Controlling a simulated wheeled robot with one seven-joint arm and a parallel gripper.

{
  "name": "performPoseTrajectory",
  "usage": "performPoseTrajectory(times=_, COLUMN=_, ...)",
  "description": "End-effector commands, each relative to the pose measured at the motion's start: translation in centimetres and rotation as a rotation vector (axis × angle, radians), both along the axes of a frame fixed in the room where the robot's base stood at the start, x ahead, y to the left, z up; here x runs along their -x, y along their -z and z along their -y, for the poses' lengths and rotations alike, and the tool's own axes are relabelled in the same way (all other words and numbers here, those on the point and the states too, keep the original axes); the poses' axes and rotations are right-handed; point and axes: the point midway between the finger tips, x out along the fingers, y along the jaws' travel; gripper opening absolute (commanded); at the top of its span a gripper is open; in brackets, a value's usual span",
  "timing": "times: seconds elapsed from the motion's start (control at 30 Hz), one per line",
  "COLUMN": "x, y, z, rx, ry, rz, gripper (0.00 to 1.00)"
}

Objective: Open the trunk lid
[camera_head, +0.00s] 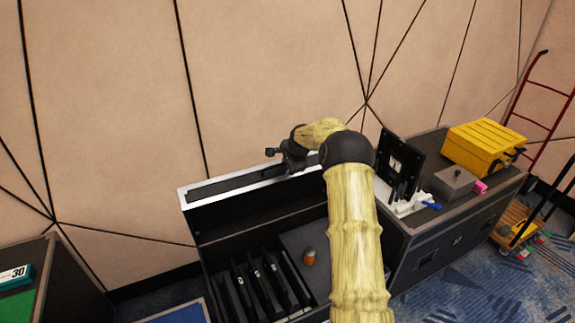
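A black trunk (206,262) stands in the middle foreground, against the panelled wall. Its lid (222,187) is raised at the back, with a pale rim along its upper edge, and the inside of the trunk is in view. My arm reaches over the trunk from the front. My gripper (280,156) is at the upper edge of the lid, near its middle. I cannot tell whether it touches the lid, and its fingers are too small and dark to tell open from shut. My arm hides the right part of the lid and trunk.
Inside the trunk are several dark upright pieces (262,285) and a small orange object (309,257). A black case (440,245) at right bears a yellow box (484,146), a grey box (453,182) and a dark upright panel (398,160). A red hand truck (540,85) stands far right.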

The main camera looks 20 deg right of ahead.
Motion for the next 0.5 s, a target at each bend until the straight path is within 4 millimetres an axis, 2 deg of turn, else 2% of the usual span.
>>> performPoseTrajectory(times=0.23, x=0.7, y=-1.4, z=-0.1, rx=0.002, ry=-0.002, rz=0.001, gripper=0.29)
performPoseTrajectory(times=0.5, x=3.0, y=-5.0, z=0.1, rx=0.003, ry=-0.003, rz=0.002, gripper=0.29)
